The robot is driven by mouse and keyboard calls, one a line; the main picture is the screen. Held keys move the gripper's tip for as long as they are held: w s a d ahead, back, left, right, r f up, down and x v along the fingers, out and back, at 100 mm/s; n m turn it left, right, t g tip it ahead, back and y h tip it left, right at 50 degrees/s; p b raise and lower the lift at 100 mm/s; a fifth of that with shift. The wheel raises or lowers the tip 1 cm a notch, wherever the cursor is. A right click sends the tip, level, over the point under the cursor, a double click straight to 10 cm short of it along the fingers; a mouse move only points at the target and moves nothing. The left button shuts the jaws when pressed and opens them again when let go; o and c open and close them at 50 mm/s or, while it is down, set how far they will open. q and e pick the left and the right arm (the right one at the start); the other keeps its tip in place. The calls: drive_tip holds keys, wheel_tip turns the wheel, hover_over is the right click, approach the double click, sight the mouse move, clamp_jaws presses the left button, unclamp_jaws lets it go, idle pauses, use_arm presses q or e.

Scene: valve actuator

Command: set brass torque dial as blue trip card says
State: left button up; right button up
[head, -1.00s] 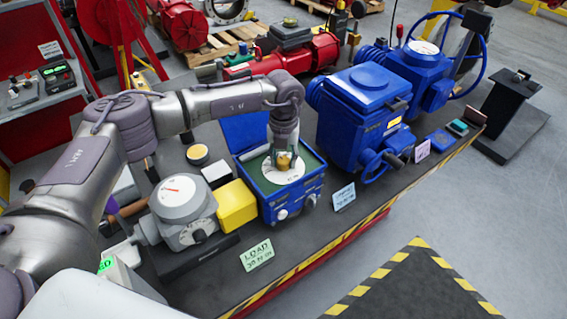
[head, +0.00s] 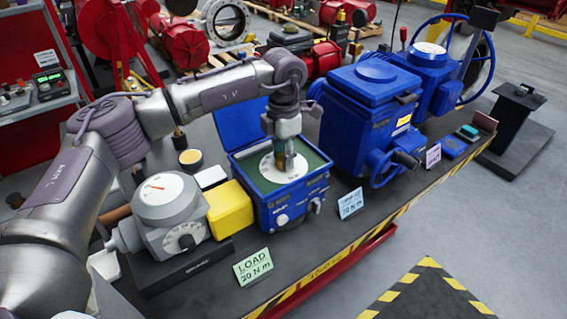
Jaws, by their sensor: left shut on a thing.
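My left gripper (head: 288,158) points down into the open blue box (head: 290,205) and is shut on the brass torque dial (head: 290,165). The dial stands on a round white scale plate (head: 268,170) and is mostly hidden by the fingers. Its pointer and the scale marks are too small to read. The blue trip card (head: 351,203) stands in front of the box at its right; its lower line appears to read 70 N m, though the print is blurred. My right gripper is not in view.
A green LOAD card (head: 253,266) reads 20 N m. Left of the box are a yellow block (head: 230,209) and a grey gauge unit (head: 168,205) with a red needle. A large blue actuator (head: 365,115) stands close at the right, near a purple card (head: 433,155).

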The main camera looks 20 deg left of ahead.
use_arm(q)
drive_tip(key=shift+m+b, duration=1.25)
drive_tip(key=shift+m, duration=0.95)
drive_tip(key=shift+r, duration=0.1)
drive_tip(key=o, duration=1.1)
drive_tip(key=shift+o, duration=0.2)
wheel_tip(320, 180, up, 12)
